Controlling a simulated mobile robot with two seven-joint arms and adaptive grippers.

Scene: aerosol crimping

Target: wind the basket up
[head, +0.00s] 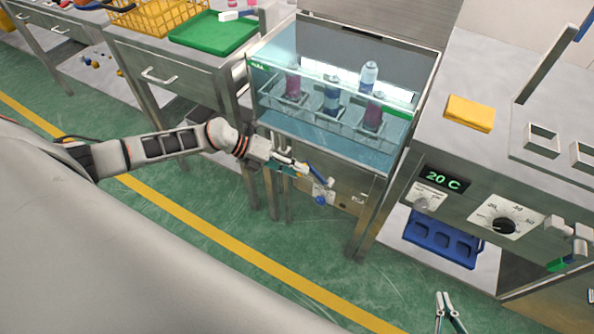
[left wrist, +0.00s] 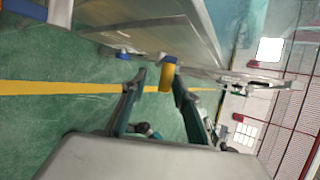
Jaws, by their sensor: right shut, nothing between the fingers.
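The basket (head: 318,118) is a clear-sided rack in the glass-fronted water tank (head: 300,135) in the head view, holding several aerosol cans (head: 331,95). It sits low, with the cans' lower parts at or under the water. A crank with a blue knob (head: 320,200) is on the tank's steel front. My left gripper (head: 318,178) is at that front, close to the crank. In the left wrist view its fingers (left wrist: 158,85) are apart, with a yellow cylindrical piece (left wrist: 167,78) near one fingertip; contact is unclear. My right gripper (head: 446,297) is shut and empty at the bottom right.
A bench right of the tank carries a yellow block (head: 470,113), a 20 C display (head: 443,181) and a dial (head: 504,225). A blue tray (head: 440,243) is below it. A green tray (head: 213,33) and yellow crate (head: 160,17) stand on the left bench. The floor in front is clear.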

